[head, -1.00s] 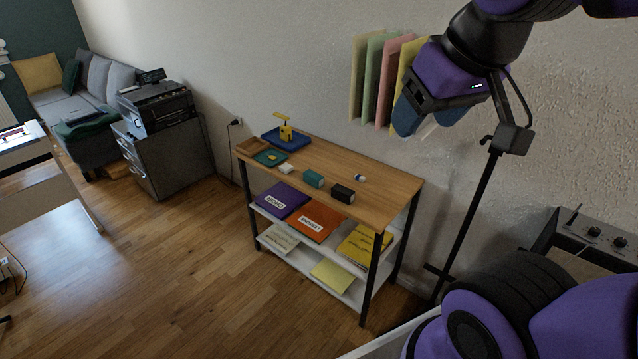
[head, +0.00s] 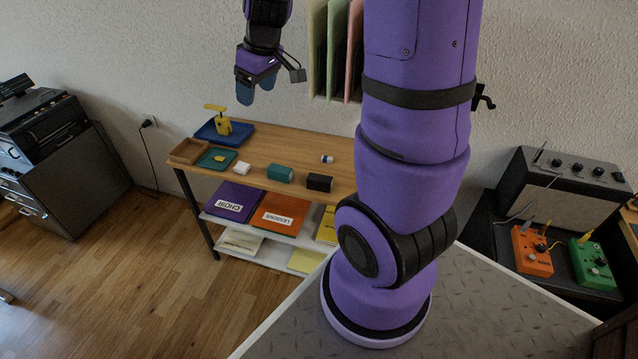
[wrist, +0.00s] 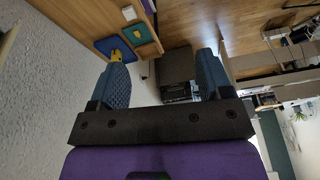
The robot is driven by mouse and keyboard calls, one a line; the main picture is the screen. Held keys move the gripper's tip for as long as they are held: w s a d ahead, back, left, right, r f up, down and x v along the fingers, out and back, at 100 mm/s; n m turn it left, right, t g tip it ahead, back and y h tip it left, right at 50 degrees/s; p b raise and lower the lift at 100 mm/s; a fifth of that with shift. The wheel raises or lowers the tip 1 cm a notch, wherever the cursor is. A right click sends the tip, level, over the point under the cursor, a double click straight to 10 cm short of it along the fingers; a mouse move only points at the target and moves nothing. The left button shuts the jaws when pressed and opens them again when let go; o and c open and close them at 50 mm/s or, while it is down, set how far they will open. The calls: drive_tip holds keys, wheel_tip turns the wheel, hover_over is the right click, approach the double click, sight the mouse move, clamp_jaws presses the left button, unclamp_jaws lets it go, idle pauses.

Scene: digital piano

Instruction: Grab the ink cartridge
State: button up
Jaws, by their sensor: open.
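On the wooden table top (head: 300,152) lie a black block (head: 320,182), a teal block (head: 279,173), a small white block (head: 241,168) and a short white-and-blue cylinder (head: 326,159). None carries a readable mark, so I cannot tell for certain which is the ink cartridge. My gripper (head: 256,90) hangs above the back part of the table, pointing down, apart from all these things. In the wrist view its blue fingers (wrist: 162,82) are spread with nothing between them. The white block (wrist: 129,12) shows there at the top left.
A blue tray (head: 239,140) with a yellow stamp-like tool (head: 223,124), a teal tray (head: 207,165) and a wooden tray (head: 180,158) stand at the table's left. Hanging coloured folders (head: 317,60) are on the wall right of my gripper. A printer cabinet (head: 75,180) stands left.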

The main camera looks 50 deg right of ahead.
drive_tip(key=w+d+f+n+g, duration=0.1)
drive_tip(key=d+f, duration=0.4)
drive_tip(key=f, duration=0.3)
drive_tip(key=w+d+f, duration=0.2)
drive_tip(key=d+f, duration=0.3)
drive_tip(key=f, duration=0.2)
drive_tip(key=n+g+h, duration=0.1)
drive_tip(key=g, duration=0.1)
approach(320, 178)
drive_tip(key=shift+w+a+f, duration=0.25)
drive_tip(key=shift+w+f, duration=0.05)
drive_tip(key=shift+w, duration=0.1)
wheel_tip(320, 178, down, 5)
drive_tip(key=shift+s+d+f, duration=0.1)
drive_tip(key=shift+s+d, duration=0.05)
drive_tip(key=shift+s+d+f, duration=0.1)
drive_tip(key=shift+s+f, duration=0.05)
drive_tip(key=shift+f, duration=2.95)
drive_tip(key=c, duration=1)
